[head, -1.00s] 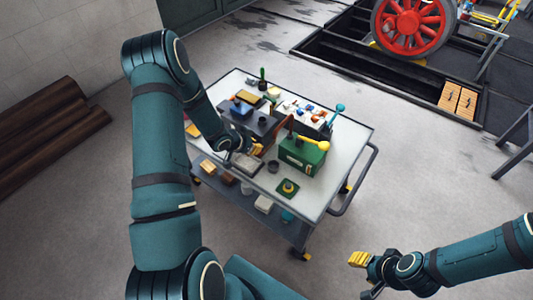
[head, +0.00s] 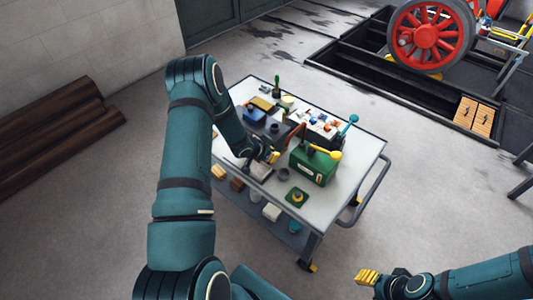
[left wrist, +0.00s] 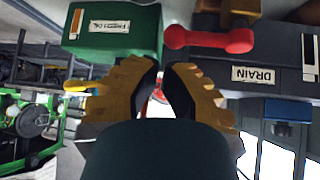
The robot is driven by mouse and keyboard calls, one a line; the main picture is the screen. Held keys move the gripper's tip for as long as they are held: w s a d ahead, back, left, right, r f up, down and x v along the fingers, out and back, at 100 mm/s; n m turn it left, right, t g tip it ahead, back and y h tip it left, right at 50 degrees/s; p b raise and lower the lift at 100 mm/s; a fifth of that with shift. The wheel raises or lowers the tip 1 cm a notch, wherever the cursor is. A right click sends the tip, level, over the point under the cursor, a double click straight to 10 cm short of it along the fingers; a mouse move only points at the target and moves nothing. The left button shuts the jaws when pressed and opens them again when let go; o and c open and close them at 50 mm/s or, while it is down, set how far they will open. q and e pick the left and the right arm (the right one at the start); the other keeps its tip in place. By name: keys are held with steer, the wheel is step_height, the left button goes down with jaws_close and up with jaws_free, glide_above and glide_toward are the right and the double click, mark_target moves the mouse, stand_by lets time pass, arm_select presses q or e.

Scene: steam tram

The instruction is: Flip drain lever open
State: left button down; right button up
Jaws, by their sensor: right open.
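The drain lever (left wrist: 210,40) is red with a rounded knob and lies across the left wrist view, beside a dark box (left wrist: 285,45) labelled DRAIN. In the head view a small red-orange bar (head: 296,132) stands by the green box and may be this lever. My left gripper (left wrist: 162,68) has its yellow fingers a little apart with nothing between them. Its tips are just below the lever in the wrist picture; contact is not clear. In the head view the left gripper (head: 272,157) is partly hidden by my arm. My right gripper (head: 367,276) is open and empty, off the cart.
Dark beams (head: 60,135) lie at left. A pit with a red wheel (head: 425,35) is behind.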

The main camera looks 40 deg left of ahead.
arm_select(q)
steer(key=x, duration=0.3)
steer(key=shift+w+f, duration=0.15)
steer(key=shift+f, duration=0.05)
stand_by(0.5)
